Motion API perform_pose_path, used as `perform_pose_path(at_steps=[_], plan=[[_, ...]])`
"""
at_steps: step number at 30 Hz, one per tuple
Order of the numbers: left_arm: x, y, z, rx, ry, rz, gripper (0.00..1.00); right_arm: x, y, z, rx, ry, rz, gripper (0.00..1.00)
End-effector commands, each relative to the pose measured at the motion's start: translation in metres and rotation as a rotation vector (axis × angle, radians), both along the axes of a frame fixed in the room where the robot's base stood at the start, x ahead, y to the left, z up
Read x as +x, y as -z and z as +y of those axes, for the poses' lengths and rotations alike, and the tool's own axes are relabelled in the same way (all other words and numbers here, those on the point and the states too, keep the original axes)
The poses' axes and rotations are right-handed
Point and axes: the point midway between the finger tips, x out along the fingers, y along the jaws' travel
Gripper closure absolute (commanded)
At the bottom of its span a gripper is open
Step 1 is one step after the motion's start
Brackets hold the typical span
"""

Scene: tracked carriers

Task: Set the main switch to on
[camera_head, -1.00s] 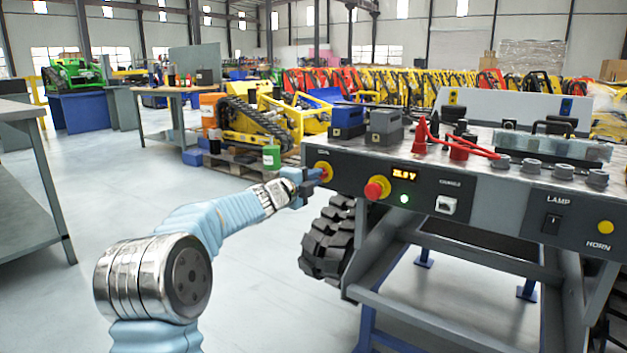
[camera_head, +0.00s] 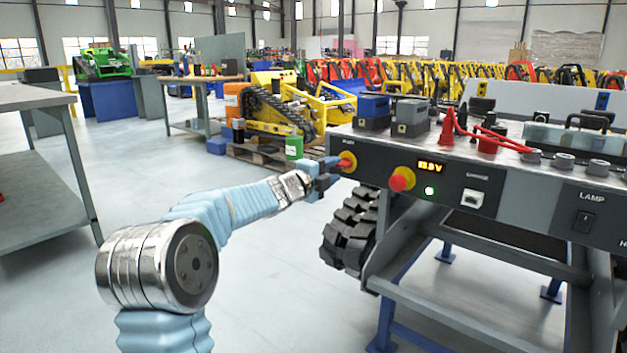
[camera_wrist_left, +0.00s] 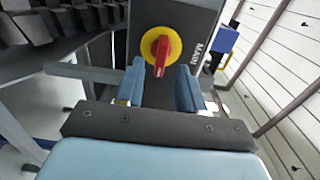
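The main switch (camera_head: 348,162) is a red rotary handle on a yellow disc at the left end of the dark panel, under a small label. In the left wrist view the main switch (camera_wrist_left: 161,50) faces me, its red handle pointing down and the MAIN label beside it on the right. My left gripper (camera_head: 328,174) is just in front and left of the switch. In the left wrist view the fingers of my left gripper (camera_wrist_left: 159,82) are apart, with the handle's lower end in line with the gap and nothing gripped. My right gripper is out of view.
To the right on the panel are a red button on yellow (camera_head: 402,179), a lit display (camera_head: 432,167), a green light (camera_head: 429,191) and a lamp switch (camera_head: 583,222). A black track (camera_head: 350,232) is below.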

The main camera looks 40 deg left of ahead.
Motion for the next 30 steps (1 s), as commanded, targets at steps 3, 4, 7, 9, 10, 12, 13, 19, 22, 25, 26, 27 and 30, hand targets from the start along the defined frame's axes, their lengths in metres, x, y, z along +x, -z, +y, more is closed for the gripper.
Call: perform_pose_path(at_steps=[3,4,7,9,10,12,13,19,22,25,26,27,30], plan=[[-0.031,0.0,0.003,-0.002,-0.003,-0.002,0.62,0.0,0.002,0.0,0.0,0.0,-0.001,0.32],[-0.039,-0.001,0.004,-0.001,-0.003,-0.001,0.62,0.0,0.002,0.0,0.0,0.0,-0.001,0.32],[-0.063,-0.001,0.005,-0.001,-0.002,-0.001,0.62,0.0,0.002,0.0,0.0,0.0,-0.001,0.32],[-0.078,-0.001,0.007,-0.001,-0.003,-0.001,0.62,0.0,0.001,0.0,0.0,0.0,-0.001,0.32],[-0.083,0.0,0.007,-0.001,-0.003,0.0,0.62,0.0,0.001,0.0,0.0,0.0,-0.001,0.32],[-0.094,0.0,0.008,0.0,-0.002,0.001,0.62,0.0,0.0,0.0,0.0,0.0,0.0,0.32],[-0.098,0.0,0.008,0.0,-0.002,0.001,0.62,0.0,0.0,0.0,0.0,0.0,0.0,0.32],[-0.11,0.0,0.009,0.001,-0.001,0.001,0.62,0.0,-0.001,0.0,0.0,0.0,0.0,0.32],[-0.11,0.001,0.009,0.001,-0.001,0.001,0.62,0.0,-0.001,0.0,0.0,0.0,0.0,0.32],[-0.11,0.001,0.009,0.001,-0.001,0.001,0.62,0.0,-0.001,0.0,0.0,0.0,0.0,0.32],[-0.11,0.001,0.009,0.0,-0.001,0.001,0.62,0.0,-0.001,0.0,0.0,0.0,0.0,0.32],[-0.11,0.001,0.009,0.0,-0.001,0.001,0.62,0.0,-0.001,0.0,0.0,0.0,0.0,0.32],[-0.11,0.001,0.009,0.0,-0.001,0.002,0.62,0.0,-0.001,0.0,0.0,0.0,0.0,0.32]])
